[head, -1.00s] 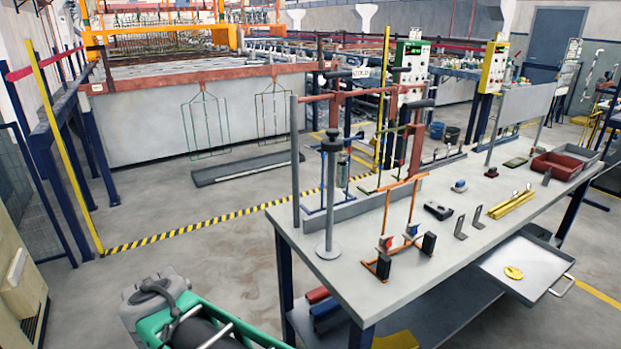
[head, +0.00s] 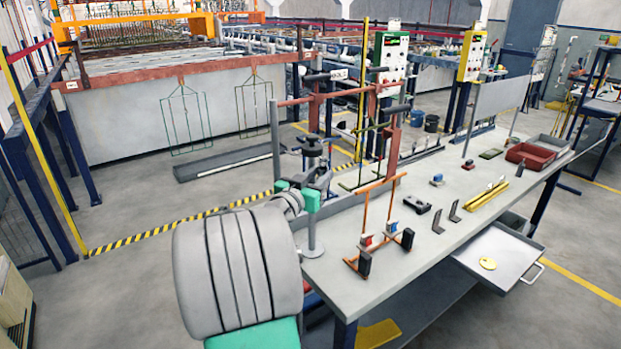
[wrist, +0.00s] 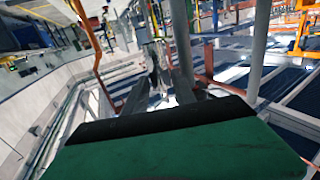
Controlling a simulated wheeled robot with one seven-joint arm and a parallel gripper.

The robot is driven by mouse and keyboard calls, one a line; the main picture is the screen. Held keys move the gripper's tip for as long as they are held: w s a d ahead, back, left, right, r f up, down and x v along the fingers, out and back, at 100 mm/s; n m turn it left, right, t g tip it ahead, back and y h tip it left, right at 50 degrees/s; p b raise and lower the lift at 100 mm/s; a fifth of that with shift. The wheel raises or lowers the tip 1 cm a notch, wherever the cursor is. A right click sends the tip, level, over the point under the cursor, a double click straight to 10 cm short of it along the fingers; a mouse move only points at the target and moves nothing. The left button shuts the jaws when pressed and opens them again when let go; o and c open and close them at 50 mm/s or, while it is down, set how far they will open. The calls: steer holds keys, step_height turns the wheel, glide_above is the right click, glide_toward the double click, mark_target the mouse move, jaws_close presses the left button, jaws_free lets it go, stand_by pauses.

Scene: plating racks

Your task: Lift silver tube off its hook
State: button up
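In the head view my arm reaches over the near left corner of the bench to the red-brown hanging rack (head: 318,105). My gripper (head: 318,172) is at the rack's left half, beside the stand with the round black top (head: 312,144). I cannot clearly make out the silver tube in the head view; my gripper and the stand are in front of its place. In the wrist view the two dark fingers of my gripper (wrist: 160,88) are apart. Thin upright shapes show beyond and between them, but I cannot tell which is the tube. No grasp is visible.
An orange wire frame (head: 378,225) stands on the bench (head: 425,255) right of my arm. Green wire racks hang off the tank behind. Small brackets, yellow bars (head: 487,195) and a red bin (head: 528,154) lie further right. A grey tray (head: 500,258) juts from the bench's front.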

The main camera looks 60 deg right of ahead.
steer(key=shift+d, duration=1.1)
jaws_close()
steer(key=shift+c, duration=1.1)
jaws_free()
jaws_close()
steer(key=shift+a+r, duration=0.1)
steer(key=shift+r, duration=0.05)
steer(key=shift+s+r, duration=0.2)
steer(key=shift+r, duration=0.15)
steer(key=shift+s+a, duration=0.1)
steer(key=shift+s+a+r, duration=0.2)
steer(key=shift+s+r, duration=0.15)
